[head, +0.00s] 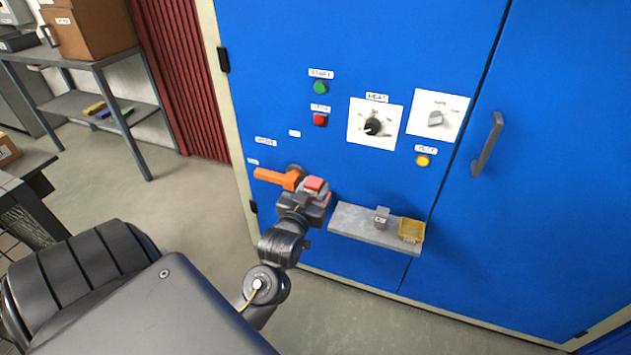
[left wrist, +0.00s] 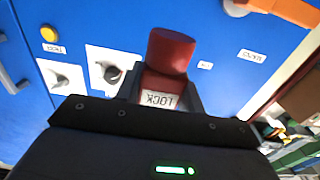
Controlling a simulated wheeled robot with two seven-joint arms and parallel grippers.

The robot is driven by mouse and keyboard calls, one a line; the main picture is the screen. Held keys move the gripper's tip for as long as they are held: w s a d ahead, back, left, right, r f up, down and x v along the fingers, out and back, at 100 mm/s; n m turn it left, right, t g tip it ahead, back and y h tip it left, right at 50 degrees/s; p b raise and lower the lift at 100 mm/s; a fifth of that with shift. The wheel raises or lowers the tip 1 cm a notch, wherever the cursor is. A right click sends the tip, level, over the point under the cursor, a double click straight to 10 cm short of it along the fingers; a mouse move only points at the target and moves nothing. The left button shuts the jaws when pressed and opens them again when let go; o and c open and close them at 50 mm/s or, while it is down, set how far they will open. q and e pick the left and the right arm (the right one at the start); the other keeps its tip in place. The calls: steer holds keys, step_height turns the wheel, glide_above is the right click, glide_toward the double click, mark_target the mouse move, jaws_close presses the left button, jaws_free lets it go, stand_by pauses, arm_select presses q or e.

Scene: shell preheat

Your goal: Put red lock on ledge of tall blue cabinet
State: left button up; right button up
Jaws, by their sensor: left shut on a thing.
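The tall blue cabinet (head: 300,130) fills the right of the head view. Its grey ledge (head: 360,228) sticks out from the lower front. My left gripper (head: 311,192) is in front of the cabinet, just left of and above the ledge. It is shut on the red lock (head: 314,184). In the left wrist view the red lock (left wrist: 168,58) stands between the fingers, with a white label reading LOCK. The orange handle (head: 276,178) on the cabinet is just left of the lock. My right gripper is out of view.
A small grey block (head: 381,218) and a yellow open bin (head: 411,231) stand on the ledge's right part; its left part is bare. Above are a green button (head: 320,87), red button (head: 320,120), black knob (head: 372,127), grey knob (head: 435,119) and yellow button (head: 423,160).

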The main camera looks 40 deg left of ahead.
arm_select(q)
steer(key=shift+s+d+r, duration=0.5)
steer(key=shift+s+d, duration=0.2)
steer(key=shift+s, duration=0.2)
steer(key=d+r+m+h, duration=0.2)
steer(key=d+h, duration=0.1)
steer(key=d, duration=0.4)
steer(key=d+r+m+t+h, duration=0.1)
steer(key=d+r+h, duration=0.1)
steer(key=d, duration=0.6)
steer(key=shift+s+r+m+h, duration=0.15)
steer(key=shift+r+m+h, duration=0.25)
steer(key=shift+r, duration=0.1)
